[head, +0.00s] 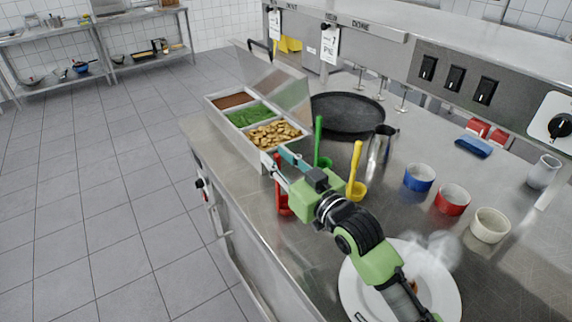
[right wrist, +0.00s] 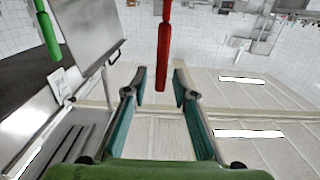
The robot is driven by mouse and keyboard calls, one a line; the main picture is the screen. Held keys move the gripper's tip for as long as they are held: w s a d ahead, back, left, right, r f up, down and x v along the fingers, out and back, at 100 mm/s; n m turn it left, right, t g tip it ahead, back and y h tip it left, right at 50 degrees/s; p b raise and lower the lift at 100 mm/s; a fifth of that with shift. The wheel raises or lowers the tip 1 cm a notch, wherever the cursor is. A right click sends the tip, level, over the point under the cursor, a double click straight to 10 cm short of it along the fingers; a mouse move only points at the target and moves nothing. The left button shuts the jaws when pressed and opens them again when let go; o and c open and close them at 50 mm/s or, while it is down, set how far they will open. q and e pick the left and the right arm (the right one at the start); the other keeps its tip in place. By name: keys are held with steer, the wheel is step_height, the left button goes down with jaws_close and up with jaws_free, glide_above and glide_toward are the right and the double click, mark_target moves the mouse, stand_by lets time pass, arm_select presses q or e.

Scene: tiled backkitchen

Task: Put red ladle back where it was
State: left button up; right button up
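The red ladle (head: 282,204) stands upright on the steel counter near its left edge, partly hidden behind my right gripper. My right gripper (head: 279,163) is at the upper part of its handle. In the right wrist view the red handle (right wrist: 164,55) shows between the two fingertips of the gripper (right wrist: 160,84), with a gap on each side, so the fingers are open. The green ladle (head: 318,135) and the yellow ladle (head: 355,165) stand upright to the right of the red one. My left gripper is not in view.
A steel food container (head: 232,131) with three filled compartments and a raised lid stands behind the ladles. A dark round pan (head: 345,114), a metal jug (head: 380,150), blue (head: 419,178), red (head: 452,200) and cream (head: 490,226) bowls, and a white plate (head: 352,292) occupy the counter.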

steer(key=p+v, duration=0.3)
steer(key=v, duration=0.9)
steer(key=shift+p, duration=0.3)
steer(key=shift+a, duration=0.1)
